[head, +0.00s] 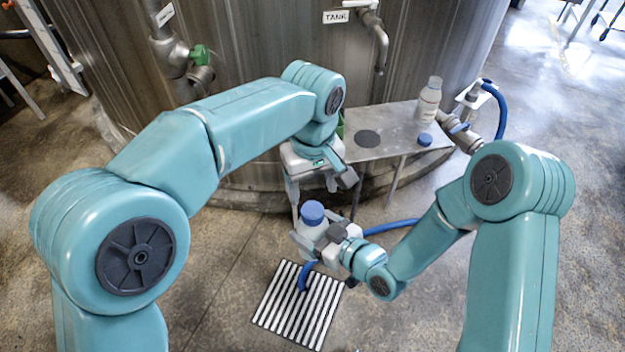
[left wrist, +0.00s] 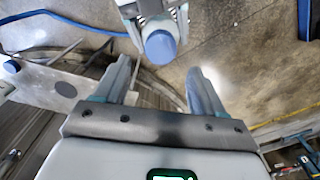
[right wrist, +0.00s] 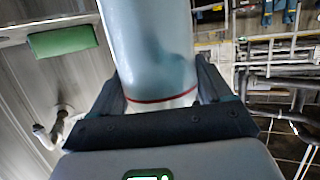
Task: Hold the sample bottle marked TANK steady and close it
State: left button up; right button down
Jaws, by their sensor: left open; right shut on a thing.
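A pale translucent bottle (head: 311,232) with a blue cap (head: 312,212) on top is held by my right gripper (head: 322,243). In the right wrist view the bottle (right wrist: 155,50), with a red line around it, sits between the shut fingers. I cannot read a marking on it. My left gripper (head: 320,190) is open and empty, above and beside the cap. In the left wrist view the cap (left wrist: 160,47) lies just beyond the gap between the fingertips. How tightly the cap sits cannot be told.
A metal shelf (head: 385,152) at the tank's side carries another bottle (head: 429,100) without a cap, and a loose blue cap (head: 425,139). A TANK sign (head: 336,16) hangs by a pipe spout (head: 381,50). A striped floor grate (head: 298,305) and a blue hose (head: 392,226) lie below.

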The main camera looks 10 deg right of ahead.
aim_at(313, 209)
pick_arm(q)
notch_tip(313, 209, down, 7)
jog(key=shift+f, duration=0.1)
dwell(0.4)
jog(key=c, duration=1.1)
jog(key=m, duration=0.4)
jog(key=shift+m, duration=0.4)
jog(key=m, duration=0.4)
jog(key=o, duration=1.2)
jog(key=shift+r, duration=2.35)
